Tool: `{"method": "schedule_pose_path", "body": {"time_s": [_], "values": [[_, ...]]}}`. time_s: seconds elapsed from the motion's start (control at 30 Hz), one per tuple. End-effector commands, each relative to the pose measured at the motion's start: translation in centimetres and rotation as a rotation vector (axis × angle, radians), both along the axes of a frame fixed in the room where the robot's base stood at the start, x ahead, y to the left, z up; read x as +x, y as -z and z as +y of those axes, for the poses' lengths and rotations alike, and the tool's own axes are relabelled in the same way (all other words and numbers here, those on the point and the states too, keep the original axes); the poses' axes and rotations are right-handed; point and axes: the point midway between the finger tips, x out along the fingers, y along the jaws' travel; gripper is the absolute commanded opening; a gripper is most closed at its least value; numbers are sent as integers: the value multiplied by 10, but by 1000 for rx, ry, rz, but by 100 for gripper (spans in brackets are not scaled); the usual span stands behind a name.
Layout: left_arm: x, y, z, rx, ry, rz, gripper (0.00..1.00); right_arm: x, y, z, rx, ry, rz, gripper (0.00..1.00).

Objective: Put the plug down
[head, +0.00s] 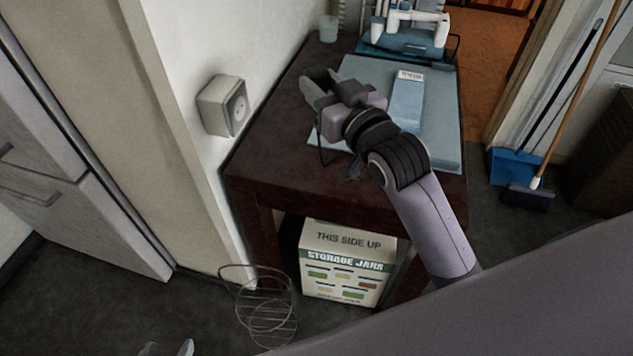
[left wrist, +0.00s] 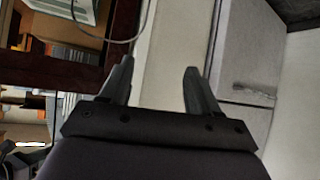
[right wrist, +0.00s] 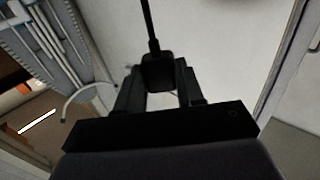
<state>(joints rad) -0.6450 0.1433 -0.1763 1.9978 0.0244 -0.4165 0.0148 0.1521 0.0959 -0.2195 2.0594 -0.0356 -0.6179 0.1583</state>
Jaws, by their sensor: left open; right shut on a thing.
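The black plug (right wrist: 158,72) is held between the fingers of my right gripper (right wrist: 160,88) in the right wrist view. Its cord runs up and away from it. In the head view my right gripper (head: 324,88) is above the dark wooden table (head: 278,120), near its wall side. There the plug itself is hard to make out, and a thin dark cord hangs below the gripper. The wall socket (head: 222,106) is to the left, apart from the gripper. My left gripper (head: 168,348) shows only its tips at the bottom edge; it is open and empty in the left wrist view (left wrist: 160,85).
A blue-grey mat (head: 440,135) with a blue packet (head: 407,100) covers much of the table. A white sewing machine (head: 410,28) and a glass (head: 328,28) stand at the back. A storage-jars box (head: 345,265) and a wire rack (head: 262,310) are below.

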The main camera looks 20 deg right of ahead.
Motion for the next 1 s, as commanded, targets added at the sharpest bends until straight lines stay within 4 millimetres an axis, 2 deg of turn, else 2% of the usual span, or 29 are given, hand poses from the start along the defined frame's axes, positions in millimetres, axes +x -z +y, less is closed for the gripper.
{"method": "schedule_pose_path", "body": {"time_s": [0.17, 0.5, 0.6, 0.7, 0.87, 1.0], "values": [[2, 4, 0, -3, 1, -10, 62, 4, 22, 2, -5, -9, 7, 0], [3, 21, -1, -8, 1, 3, 62, 3, 114, 2, -3, -7, 7, 0], [5, 21, -2, -12, 3, -4, 62, 3, 135, 2, -3, -8, 6, 0], [7, 21, -3, -14, 5, -6, 62, 3, 149, 2, -3, -8, 4, 0], [7, 24, -3, -12, 6, -4, 62, 3, 161, 2, -4, -7, 2, 0], [7, 30, -3, -13, 7, -4, 62, 3, 183, 2, -4, -7, 3, 0]]}}
